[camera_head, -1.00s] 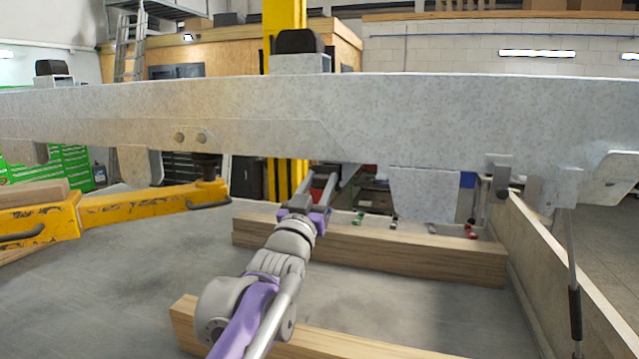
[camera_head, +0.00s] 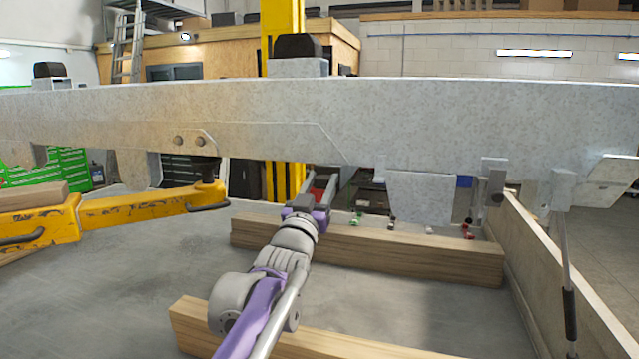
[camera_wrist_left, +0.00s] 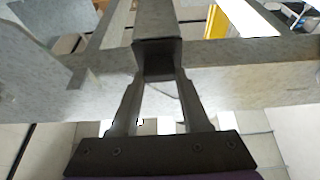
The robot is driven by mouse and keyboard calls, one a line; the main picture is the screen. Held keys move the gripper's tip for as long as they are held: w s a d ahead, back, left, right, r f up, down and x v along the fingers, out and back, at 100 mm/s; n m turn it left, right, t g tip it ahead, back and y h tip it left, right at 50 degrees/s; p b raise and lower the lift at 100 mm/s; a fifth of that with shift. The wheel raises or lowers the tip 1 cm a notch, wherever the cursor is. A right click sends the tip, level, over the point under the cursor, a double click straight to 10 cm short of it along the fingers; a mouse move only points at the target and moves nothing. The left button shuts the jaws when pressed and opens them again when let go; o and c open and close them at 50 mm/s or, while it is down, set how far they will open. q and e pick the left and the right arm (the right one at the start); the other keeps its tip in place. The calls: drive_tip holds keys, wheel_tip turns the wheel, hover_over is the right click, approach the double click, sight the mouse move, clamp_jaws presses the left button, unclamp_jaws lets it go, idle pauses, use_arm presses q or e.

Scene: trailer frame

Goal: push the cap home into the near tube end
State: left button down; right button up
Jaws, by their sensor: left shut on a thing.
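My left gripper (camera_head: 321,174) reaches forward under the long grey beam of the trailer frame (camera_head: 430,120). In the left wrist view its two fingers (camera_wrist_left: 160,80) close in on a dark square piece (camera_wrist_left: 158,60), which I take to be the cap. That piece sits at the near end of a grey square tube (camera_wrist_left: 155,20). How deep the cap sits in the tube I cannot tell. In the head view the cap and tube end are too small or hidden to make out. My right gripper is in neither view.
A yellow support arm (camera_head: 140,206) stands at the left. A wooden side board (camera_head: 560,265) and a hanging rod (camera_head: 568,260) are at the right. Small coloured parts lie behind the far timber.

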use_arm(q)
drive_tip(key=shift+w+r, duration=0.15)
drive_tip(key=shift+w, duration=0.05)
drive_tip(key=shift+c, duration=1.5)
unclamp_jaws()
drive_tip(key=shift+w+d+f, duration=0.1)
drive_tip(key=shift+w+f, duration=0.1)
drive_tip(key=shift+w, duration=0.05)
drive_tip(key=shift+s, duration=0.2)
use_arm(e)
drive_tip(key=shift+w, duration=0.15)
use_arm(q)
drive_tip(key=b+v, duration=0.2)
drive_tip(key=v, duration=0.8)
drive_tip(key=shift+s, duration=0.35)
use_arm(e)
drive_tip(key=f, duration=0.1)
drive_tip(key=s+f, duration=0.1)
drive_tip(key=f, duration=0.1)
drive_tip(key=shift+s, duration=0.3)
use_arm(q)
drive_tip(key=shift+f, duration=0.1)
